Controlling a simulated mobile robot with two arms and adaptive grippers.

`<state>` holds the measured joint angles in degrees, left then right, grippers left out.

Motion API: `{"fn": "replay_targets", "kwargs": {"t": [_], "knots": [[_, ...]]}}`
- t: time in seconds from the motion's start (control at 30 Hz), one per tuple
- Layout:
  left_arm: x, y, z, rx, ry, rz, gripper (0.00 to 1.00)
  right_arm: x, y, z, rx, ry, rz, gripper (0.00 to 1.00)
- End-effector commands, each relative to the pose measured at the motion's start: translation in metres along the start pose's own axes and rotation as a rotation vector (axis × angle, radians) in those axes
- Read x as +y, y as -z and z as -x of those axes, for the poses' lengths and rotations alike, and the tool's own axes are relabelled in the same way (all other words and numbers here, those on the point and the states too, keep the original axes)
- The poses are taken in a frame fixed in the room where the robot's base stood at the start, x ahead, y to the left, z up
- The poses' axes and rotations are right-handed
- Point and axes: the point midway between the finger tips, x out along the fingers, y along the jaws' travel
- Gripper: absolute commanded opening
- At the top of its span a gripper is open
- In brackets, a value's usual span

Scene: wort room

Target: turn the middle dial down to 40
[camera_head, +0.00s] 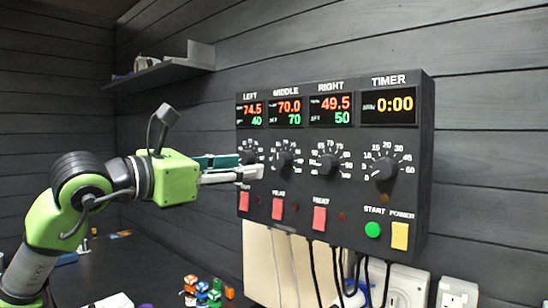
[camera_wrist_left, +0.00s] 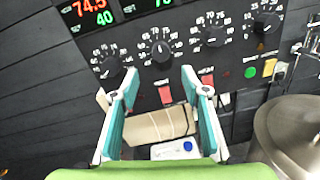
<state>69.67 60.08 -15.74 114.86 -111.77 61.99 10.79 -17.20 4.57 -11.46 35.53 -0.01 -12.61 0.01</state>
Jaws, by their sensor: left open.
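The middle dial (camera_head: 284,159) is a black knob with a white scale on a dark control panel (camera_head: 335,250). Its display (camera_head: 287,112) reads 70.0 in red and 70 in green. My left gripper (camera_head: 250,168) is open and empty, held in front of the panel's left side. In the head view its fingers partly cover the left dial (camera_head: 250,153). In the left wrist view the middle dial (camera_wrist_left: 161,50) shows just beyond the gap between the open fingertips (camera_wrist_left: 160,84), with nothing between the fingers. My right gripper is not in view.
The right dial (camera_head: 328,163) and timer dial (camera_head: 384,169) stand to the right. Red switches (camera_head: 278,209), a green start button (camera_head: 373,230) and a yellow power switch (camera_head: 400,236) sit below. Cables hang under the panel. A wall shelf (camera_head: 165,72) is at the upper left.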

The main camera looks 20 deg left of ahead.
Motion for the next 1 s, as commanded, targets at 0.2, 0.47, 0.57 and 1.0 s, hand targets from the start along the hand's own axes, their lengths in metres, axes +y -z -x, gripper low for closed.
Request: {"fn": "replay_targets", "kwargs": {"t": [0.2,0.47,0.57,1.0], "knots": [[-0.001,-0.005,-0.049,0.001,0.006,0.003,0.42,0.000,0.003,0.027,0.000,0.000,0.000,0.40],[-0.001,-0.003,-0.088,0.000,0.003,0.002,0.42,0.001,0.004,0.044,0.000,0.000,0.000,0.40],[-0.001,-0.002,-0.096,0.000,0.003,0.002,0.42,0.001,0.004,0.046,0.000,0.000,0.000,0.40],[-0.001,0.000,-0.099,-0.001,0.002,0.001,0.16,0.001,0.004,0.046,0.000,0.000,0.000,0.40]]}}
